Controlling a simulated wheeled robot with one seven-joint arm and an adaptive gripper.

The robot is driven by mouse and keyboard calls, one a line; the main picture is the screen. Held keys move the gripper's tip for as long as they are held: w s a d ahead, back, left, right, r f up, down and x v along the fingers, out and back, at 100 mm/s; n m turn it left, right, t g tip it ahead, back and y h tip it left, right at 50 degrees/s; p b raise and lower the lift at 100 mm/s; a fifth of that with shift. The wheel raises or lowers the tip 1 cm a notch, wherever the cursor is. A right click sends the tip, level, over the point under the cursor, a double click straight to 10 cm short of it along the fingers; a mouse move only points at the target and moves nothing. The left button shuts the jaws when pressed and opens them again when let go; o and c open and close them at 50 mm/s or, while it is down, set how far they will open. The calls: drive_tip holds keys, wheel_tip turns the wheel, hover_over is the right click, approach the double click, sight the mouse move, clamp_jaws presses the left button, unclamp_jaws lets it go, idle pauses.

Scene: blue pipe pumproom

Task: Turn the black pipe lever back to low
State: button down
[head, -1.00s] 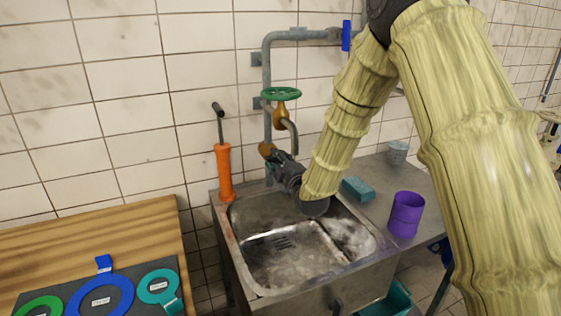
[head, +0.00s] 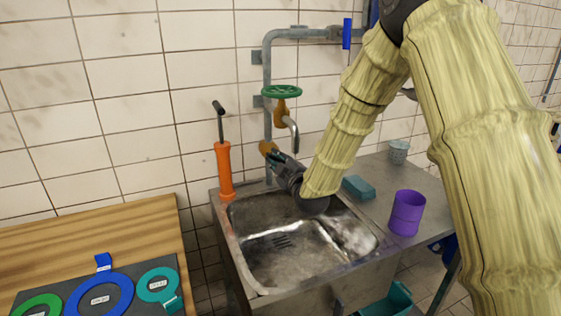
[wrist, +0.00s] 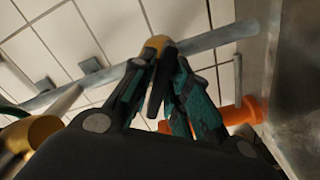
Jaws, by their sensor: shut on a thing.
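The black pipe lever (wrist: 157,88) shows in the wrist view between my fingers, with a brass-coloured valve body (wrist: 158,43) at its far end on the grey pipe. In the head view the brass valve body (head: 267,147) sits low on the upright pipe behind the sink; the lever itself is hidden there by my gripper. My gripper (head: 276,158) reaches it from the right, above the sink. In the wrist view my gripper (wrist: 160,75) has its green-and-black fingers close on both sides of the lever, shut on it.
A green handwheel (head: 281,92) and a tap spout (head: 291,130) are just above my gripper. An orange pump (head: 223,170) stands to the left. The sink (head: 285,240) lies below, with a purple cup (head: 407,213) and teal sponge (head: 357,187) to its right.

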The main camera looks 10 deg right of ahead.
drive_tip(key=m+b, duration=0.1)
drive_tip(key=m, duration=0.3)
drive_tip(key=shift+d+f+m, duration=0.1)
drive_tip(key=shift+d+m, duration=0.05)
drive_tip(key=shift+m, duration=0.25)
drive_tip(key=m, duration=0.5)
drive_tip(key=shift+b, duration=0.4)
drive_tip(key=shift+m, duration=0.3)
drive_tip(key=c, duration=1.5)
unclamp_jaws()
drive_tip(key=shift+s, duration=0.1)
drive_tip(key=s, duration=0.4)
drive_tip(key=s+d, duration=0.1)
drive_tip(key=s, duration=0.2)
drive_tip(key=s+d, duration=0.1)
drive_tip(key=s, duration=0.3)
drive_tip(key=shift+s, duration=0.3)
